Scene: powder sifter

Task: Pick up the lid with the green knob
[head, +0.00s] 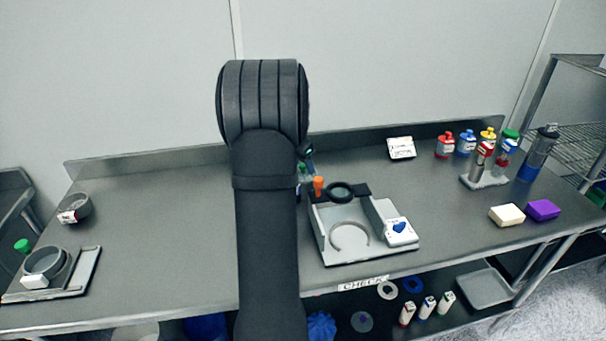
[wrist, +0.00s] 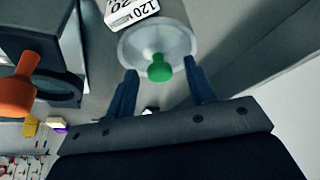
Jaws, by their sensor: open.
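The lid is a pale round disc (wrist: 138,45) with a green knob (wrist: 159,69) on it, in the upper middle of the wrist view. My gripper (wrist: 162,72) is open, with one dark blue finger on each side of the knob. The knob shows between the fingertips, and I see no finger closed on it. How far the fingertips are above the lid is hard to tell. In the head view my arm hides the lid and most of the gripper.
A sifter stand (head: 325,250) with an orange knob (head: 318,186) and a black ring (head: 341,192) stands close by. A white label reading 120 (wrist: 130,10) lies beside the lid. Another green knob (head: 21,245) and a bowl (head: 74,208) are at far left. Bottles stand at right.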

